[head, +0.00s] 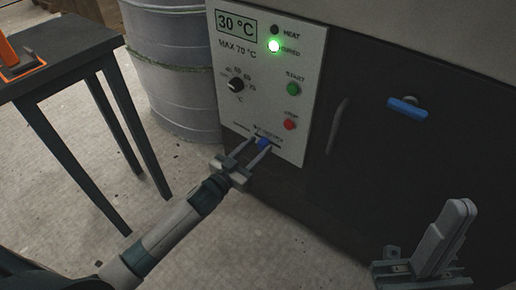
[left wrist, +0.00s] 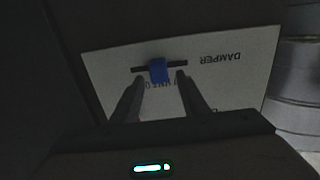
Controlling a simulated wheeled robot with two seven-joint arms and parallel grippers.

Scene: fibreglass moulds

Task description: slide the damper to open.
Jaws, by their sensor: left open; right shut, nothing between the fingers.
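The damper is a small blue slider knob (head: 263,142) in a dark slot at the bottom of the white control panel (head: 262,115). In the left wrist view the blue knob (left wrist: 158,71) stands near the middle of its horizontal slot, with the upside-down word DAMPER to the right. My left gripper (head: 260,146) is open, with its fingers on either side of the knob. In the left wrist view a gap shows between the knob and the right finger; contact at the left finger is unclear. My right gripper (head: 458,212) is shut and empty at the lower right, away from the panel.
The panel has a knob dial (head: 236,85), a green start button (head: 293,89), a red stop button (head: 289,124) and a lit green lamp (head: 274,46). A dark door with a blue handle (head: 408,108) is to the right. A grey drum (head: 175,75) and dark table (head: 60,55) stand left.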

